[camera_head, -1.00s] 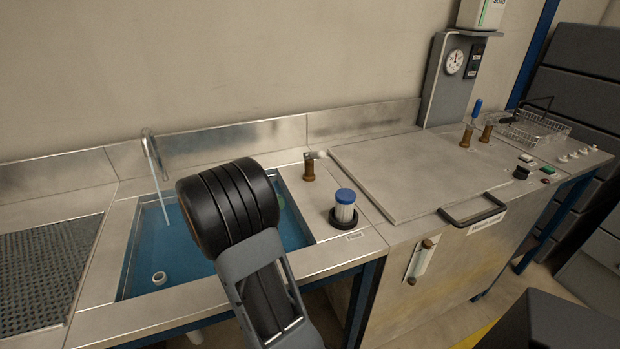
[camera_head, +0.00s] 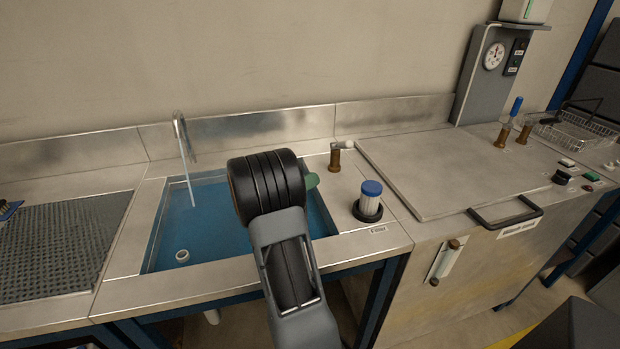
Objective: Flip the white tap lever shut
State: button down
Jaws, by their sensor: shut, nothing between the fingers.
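The white tap lever (camera_head: 345,144) sits on top of a short brass valve (camera_head: 334,160) on the steel deck, behind the right part of the sink. The lever looks roughly level and points to the right. A curved spout (camera_head: 178,122) stands at the back of the sink, and a thin stream of water (camera_head: 190,180) falls from it into the blue basin (camera_head: 205,225). My arm reaches over the sink, with its black joint left of the valve. My gripper is hidden behind the arm. A small green shape (camera_head: 311,180) shows just right of the black joint; I cannot tell what it is.
A blue-capped filter (camera_head: 370,198) stands in front of the valve. Right of it is a flat steel lid (camera_head: 450,175) with a black handle (camera_head: 506,212). A blue-lever valve (camera_head: 510,115) and a wire basket (camera_head: 575,130) are farther right. A grey mesh mat (camera_head: 60,245) lies left.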

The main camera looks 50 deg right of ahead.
aim_at(342, 145)
jog(key=x, duration=0.6)
jog(key=shift+s+d+r, duration=0.1)
jog(key=shift+s+d, duration=0.1)
jog(key=shift+d, duration=0.1)
jog(key=shift+d+r, duration=0.75)
jog(key=shift+r, duration=0.1)
jog(key=shift+w+d+r, duration=0.15)
jog(key=shift+d+r, duration=0.5)
jog(key=shift+r, duration=0.1)
jog(key=shift+p, duration=0.3)
jog(key=shift+r+n+p, duration=0.35)
jog(key=shift+n+p, duration=0.15)
jog(key=shift+p, duration=0.5)
